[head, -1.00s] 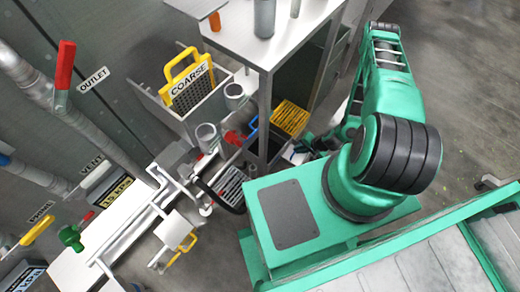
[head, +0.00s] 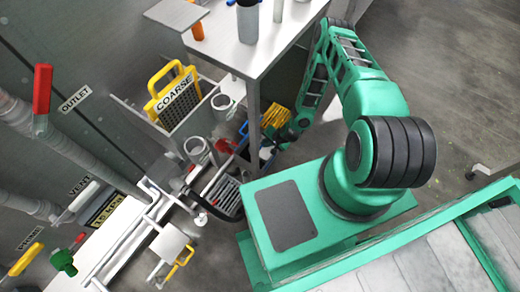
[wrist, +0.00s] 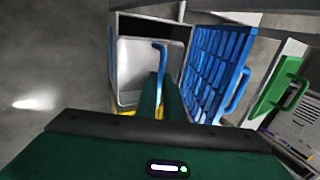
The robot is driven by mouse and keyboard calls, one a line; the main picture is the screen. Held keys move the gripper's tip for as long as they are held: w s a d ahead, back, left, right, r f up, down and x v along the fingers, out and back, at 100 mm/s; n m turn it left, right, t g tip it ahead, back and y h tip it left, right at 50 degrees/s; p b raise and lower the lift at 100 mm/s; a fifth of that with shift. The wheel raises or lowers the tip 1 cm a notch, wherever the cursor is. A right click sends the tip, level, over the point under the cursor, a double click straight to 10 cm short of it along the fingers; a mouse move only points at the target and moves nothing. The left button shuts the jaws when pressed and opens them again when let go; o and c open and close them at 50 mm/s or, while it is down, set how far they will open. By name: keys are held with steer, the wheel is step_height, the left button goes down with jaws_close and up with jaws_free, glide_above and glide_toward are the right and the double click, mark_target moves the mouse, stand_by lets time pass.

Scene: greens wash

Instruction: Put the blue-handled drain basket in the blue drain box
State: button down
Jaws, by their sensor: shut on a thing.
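In the wrist view, my gripper (wrist: 161,100) has its dark green fingers close together around the lower end of a slim, hooked blue handle (wrist: 160,58). What hangs below that handle is hidden by my fingers and wrist. Right of the fingers is a blue slotted panel (wrist: 208,72) with a blue loop handle (wrist: 237,92); I cannot tell whether it is the drain box. In the head view, my gripper (head: 277,140) is low beside the steel table's leg, and the held thing is mostly hidden. A blue piece (head: 243,128) shows left of that leg.
A yellow slotted basket (head: 277,120) is near my gripper; pipes fill the left.

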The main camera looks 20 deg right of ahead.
steer(key=x, duration=0.7)
steer(key=shift+w+a+f, duration=0.15)
steer(key=shift+w+a, duration=0.15)
steer(key=shift+w, duration=0.05)
step_height(320, 180, down, 4)
steer(key=shift+f, duration=0.15)
steer(key=shift+w+a+f, duration=0.1)
steer(key=shift+w+f, duration=0.05)
steer(key=shift+f, duration=0.2)
steer(key=c, duration=1.9)
jaws_free()
steer(key=shift+o, duration=0.2)
steer(key=v, duration=1.2)
